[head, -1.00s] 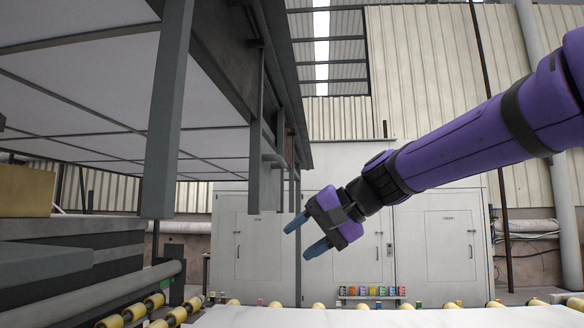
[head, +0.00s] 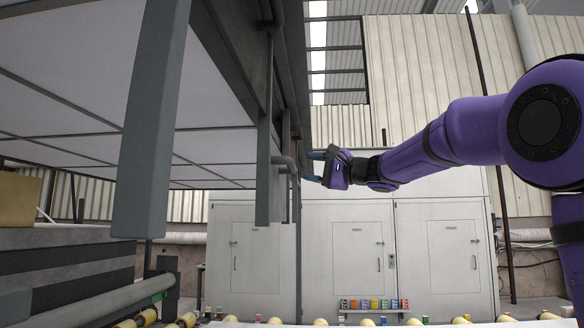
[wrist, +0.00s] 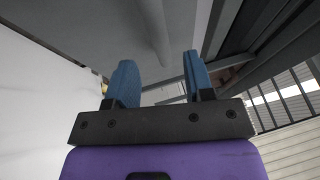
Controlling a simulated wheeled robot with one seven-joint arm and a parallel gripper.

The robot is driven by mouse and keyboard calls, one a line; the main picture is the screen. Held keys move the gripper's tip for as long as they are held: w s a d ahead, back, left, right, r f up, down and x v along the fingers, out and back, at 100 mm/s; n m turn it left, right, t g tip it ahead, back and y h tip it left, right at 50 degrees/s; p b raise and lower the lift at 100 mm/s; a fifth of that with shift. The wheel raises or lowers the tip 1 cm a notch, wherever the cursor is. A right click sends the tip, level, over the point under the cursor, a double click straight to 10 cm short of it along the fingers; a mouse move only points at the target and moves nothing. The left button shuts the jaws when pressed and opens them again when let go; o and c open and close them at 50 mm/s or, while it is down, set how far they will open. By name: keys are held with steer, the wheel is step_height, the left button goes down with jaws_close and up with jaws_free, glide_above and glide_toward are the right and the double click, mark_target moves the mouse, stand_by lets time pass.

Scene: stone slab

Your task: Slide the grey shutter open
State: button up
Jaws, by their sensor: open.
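In the head view, a grey upright panel (head: 264,150) hangs nearly edge-on along the overhead machine; it may be the shutter, but I cannot tell for certain. A bent grey bar (head: 284,162), like a handle, juts from its right side. My gripper (head: 312,167) is open and empty, its blue fingers pointing left at the bar, close to it; touching cannot be confirmed. In the wrist view, my gripper (wrist: 160,62) shows both fingers spread apart. A grey surface with a bar (wrist: 158,35) lies beyond them, and a slanted grey bar (wrist: 165,84) shows between them.
A thick grey post (head: 150,130) hangs in the left foreground. The machine's white-panelled underside (head: 80,70) fills the upper left. White cabinets (head: 360,245) stand behind, with a shelf of small coloured items (head: 373,306). Rollers run along the bottom. Space below my gripper is clear.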

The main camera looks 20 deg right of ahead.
mark_target(291, 170)
steer(key=x, duration=0.6)
steer(key=shift+w+a, duration=0.25)
steer(key=shift+c, duration=0.4)
jaws_close()
